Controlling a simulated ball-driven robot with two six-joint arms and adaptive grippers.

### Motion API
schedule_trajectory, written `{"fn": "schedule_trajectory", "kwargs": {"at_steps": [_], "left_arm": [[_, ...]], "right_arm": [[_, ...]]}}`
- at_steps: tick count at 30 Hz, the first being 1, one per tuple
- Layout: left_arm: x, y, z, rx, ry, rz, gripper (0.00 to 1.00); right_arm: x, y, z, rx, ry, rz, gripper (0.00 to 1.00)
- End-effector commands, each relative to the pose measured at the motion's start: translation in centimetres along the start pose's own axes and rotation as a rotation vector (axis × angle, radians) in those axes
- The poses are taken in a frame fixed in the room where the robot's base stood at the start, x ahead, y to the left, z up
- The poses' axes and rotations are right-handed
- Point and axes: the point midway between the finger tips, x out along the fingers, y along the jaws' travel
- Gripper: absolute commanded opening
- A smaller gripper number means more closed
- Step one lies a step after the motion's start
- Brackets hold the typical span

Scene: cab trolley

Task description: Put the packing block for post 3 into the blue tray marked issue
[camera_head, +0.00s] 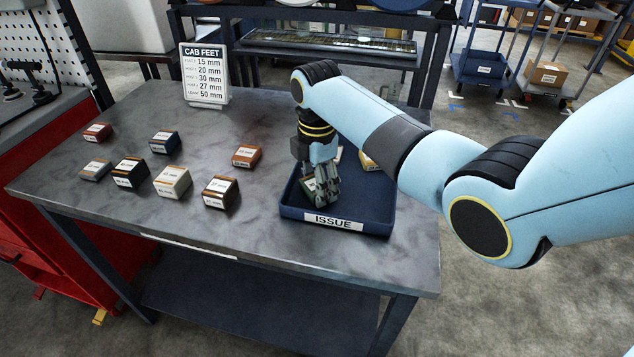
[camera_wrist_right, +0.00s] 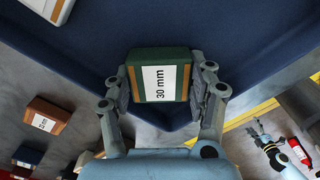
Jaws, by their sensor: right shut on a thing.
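My right gripper (camera_head: 325,195) reaches down inside the blue tray (camera_head: 381,222) with the ISSUE label on its front. It is shut on a green block (camera_wrist_right: 160,62). In the right wrist view my right gripper (camera_wrist_right: 165,90) has one finger on each side of this block, and its white label reads 30 mm. Whether the block touches the tray floor is unclear. The CAB FEET card (camera_head: 205,75) lists 30 mm on its third line. What looks like my left gripper (camera_wrist_right: 259,128) is small at the lower right of the wrist view; its jaw state is unclear.
A yellowish block (camera_head: 369,161) lies at the tray's back right, partly behind my arm. The table front (camera_head: 130,215) is clear.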

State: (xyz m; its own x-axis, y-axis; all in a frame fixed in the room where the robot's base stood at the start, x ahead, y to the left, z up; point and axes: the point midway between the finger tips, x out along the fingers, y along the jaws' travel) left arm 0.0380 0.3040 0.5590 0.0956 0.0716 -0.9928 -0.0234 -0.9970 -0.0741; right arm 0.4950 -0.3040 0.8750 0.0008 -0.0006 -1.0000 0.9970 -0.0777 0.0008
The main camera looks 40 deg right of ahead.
Motion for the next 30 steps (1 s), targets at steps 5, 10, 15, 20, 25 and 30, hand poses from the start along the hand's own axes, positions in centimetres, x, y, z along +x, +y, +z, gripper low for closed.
{"fn": "schedule_trajectory", "kwargs": {"at_steps": [5, 10, 15, 20, 25, 30], "left_arm": [[0.1, 0.0, 0.0, 0.000, 0.000, 0.000, 0.79], [0.1, 0.0, 0.0, 0.000, 0.000, 0.000, 0.79], [0.1, -0.1, 0.0, 0.000, 0.000, -0.001, 0.79], [0.0, -0.2, 0.0, 0.001, 0.001, -0.002, 0.79], [-0.2, -0.2, 0.0, 0.001, 0.001, -0.002, 0.79], [-0.3, -0.2, -0.1, 0.001, 0.001, -0.002, 0.79]], "right_arm": [[0.3, 0.0, 0.0, 0.000, 0.000, -0.001, 0.22], [0.2, 0.0, 0.0, 0.000, 0.000, 0.000, 0.78], [0.2, 0.0, 0.0, 0.000, 0.000, 0.000, 0.79], [-0.1, 0.0, 0.0, 0.000, 0.000, 0.000, 0.79], [-2.4, 0.1, 0.0, 0.000, 0.000, 0.004, 0.79], [-6.4, 0.1, 0.0, -0.001, 0.000, 0.005, 0.79]]}}
